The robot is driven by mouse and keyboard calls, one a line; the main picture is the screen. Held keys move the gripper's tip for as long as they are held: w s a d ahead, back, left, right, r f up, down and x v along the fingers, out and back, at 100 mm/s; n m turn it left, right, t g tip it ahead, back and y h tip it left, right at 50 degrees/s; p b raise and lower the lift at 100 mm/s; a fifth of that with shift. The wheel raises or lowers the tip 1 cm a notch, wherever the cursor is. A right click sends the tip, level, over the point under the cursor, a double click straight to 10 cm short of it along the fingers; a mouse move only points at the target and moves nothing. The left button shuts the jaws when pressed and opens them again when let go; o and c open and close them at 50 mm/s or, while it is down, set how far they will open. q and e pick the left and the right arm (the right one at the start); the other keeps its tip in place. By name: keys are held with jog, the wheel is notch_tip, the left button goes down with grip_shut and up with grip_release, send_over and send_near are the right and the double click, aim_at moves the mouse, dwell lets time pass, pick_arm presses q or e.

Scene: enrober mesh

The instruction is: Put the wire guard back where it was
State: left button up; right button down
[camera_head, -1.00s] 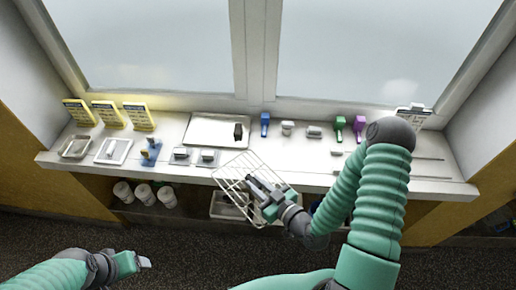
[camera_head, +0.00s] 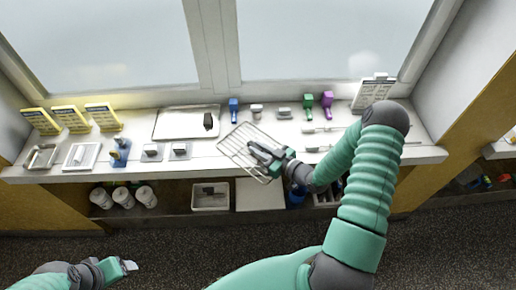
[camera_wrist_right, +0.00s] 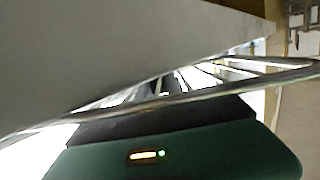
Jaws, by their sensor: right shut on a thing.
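The wire guard (camera_head: 236,144) is a flat silver wire grid in the head view, tilted, at the front edge of the white counter. My right gripper (camera_head: 256,152) is shut on the wire guard near its right side. In the right wrist view a wire bar of the guard (camera_wrist_right: 190,100) runs across the picture, close to the gripper, with more wires behind it. My left gripper (camera_head: 128,266) is low at the left, away from the counter, and seems empty; its jaw gap does not show clearly.
The counter (camera_head: 215,165) bears a tray (camera_head: 180,123) with a dark block, yellow signs (camera_head: 70,118) and small dishes (camera_head: 80,155) at left. Blue (camera_head: 233,108), green (camera_head: 327,103) and purple (camera_head: 308,112) tools stand at the back. Below are white rolls (camera_head: 123,196) and a bin (camera_head: 210,203).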

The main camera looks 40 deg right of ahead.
jog(key=c, duration=1.3)
grip_release()
jog(key=shift+d, duration=0.1)
jog(key=shift+c, duration=0.2)
jog(key=shift+s+r, duration=0.1)
jog(key=shift+s, duration=0.1)
